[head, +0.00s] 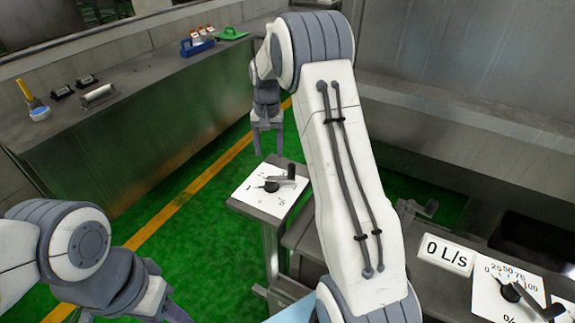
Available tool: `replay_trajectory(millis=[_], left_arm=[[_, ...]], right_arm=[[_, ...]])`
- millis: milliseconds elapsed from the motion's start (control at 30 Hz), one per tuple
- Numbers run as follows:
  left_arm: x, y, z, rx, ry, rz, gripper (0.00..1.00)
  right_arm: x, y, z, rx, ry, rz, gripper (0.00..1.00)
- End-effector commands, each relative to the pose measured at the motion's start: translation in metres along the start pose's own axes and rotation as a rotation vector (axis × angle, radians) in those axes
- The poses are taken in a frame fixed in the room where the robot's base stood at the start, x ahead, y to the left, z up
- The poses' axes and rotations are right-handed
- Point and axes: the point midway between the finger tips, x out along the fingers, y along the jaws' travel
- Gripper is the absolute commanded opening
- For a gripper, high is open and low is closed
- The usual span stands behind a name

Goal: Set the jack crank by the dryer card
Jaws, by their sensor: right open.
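A dark crank with a grey handle (284,180) sits on a white dial plate (254,198) with a few marks, on a small grey stand in the middle. A second dial plate (487,303), numbered 0 to 100, has a black knob (512,292) at the lower right. I cannot tell for sure which one is the jack crank. No card can be made out as the dryer card. My right gripper (268,152) is open and empty, pointing down above and behind the middle crank, apart from it.
A sign reading "0 L/s" (446,254) stands beside the numbered dial. A long grey bench (135,105) on the left holds a yellow-handled brush (33,102), a blue carrier (197,46) and a green tray (231,33). Green floor with a yellow line (175,205) lies between.

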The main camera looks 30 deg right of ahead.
Motion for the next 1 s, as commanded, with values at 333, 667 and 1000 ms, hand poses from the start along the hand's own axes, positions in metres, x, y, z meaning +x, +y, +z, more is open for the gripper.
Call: replay_trajectory(millis=[333,667,1000], left_arm=[[-0.009,0.001,-0.001,0.0,0.0,0.0,0.5],[-0.031,0.002,-0.002,0.003,0.0,0.0,0.5],[-0.042,0.003,-0.002,0.005,0.0,0.0,0.5]], right_arm=[[0.038,0.061,-0.058,0.203,-0.004,0.014,0.63],[0.095,0.06,-0.056,0.198,-0.006,0.015,0.63],[0.132,0.06,-0.058,0.198,0.0,0.012,0.63]])
